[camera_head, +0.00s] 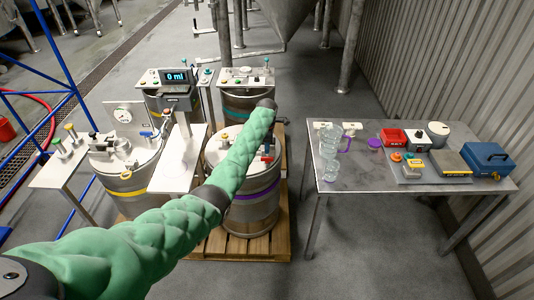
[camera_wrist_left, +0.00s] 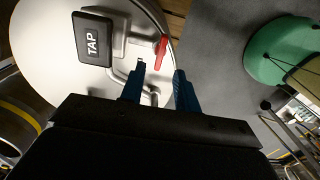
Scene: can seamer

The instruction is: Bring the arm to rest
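My left arm, in a green sleeve, crosses the camera_head view from the lower left to a dark cuff above the purple-banded keg; its gripper cannot be made out clearly there. In the left wrist view my left gripper (camera_wrist_left: 159,72) has two blue fingers apart with a gap between them. They point at a metal fitting with a red lever (camera_wrist_left: 160,50) on a pale round lid (camera_wrist_left: 60,55). I cannot tell whether they touch the fitting. A black TAP plate (camera_wrist_left: 92,38) is left of the fingers. My right gripper is not in view.
Several steel kegs, one purple-banded (camera_head: 262,197), stand on a wooden pallet (camera_head: 240,246). A scale display (camera_head: 176,77) reads 0 ml. A table (camera_head: 350,178) at right bears clear cups (camera_head: 330,150), a red box (camera_head: 392,137) and a blue case (camera_head: 488,160). Floor between pallet and table is clear.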

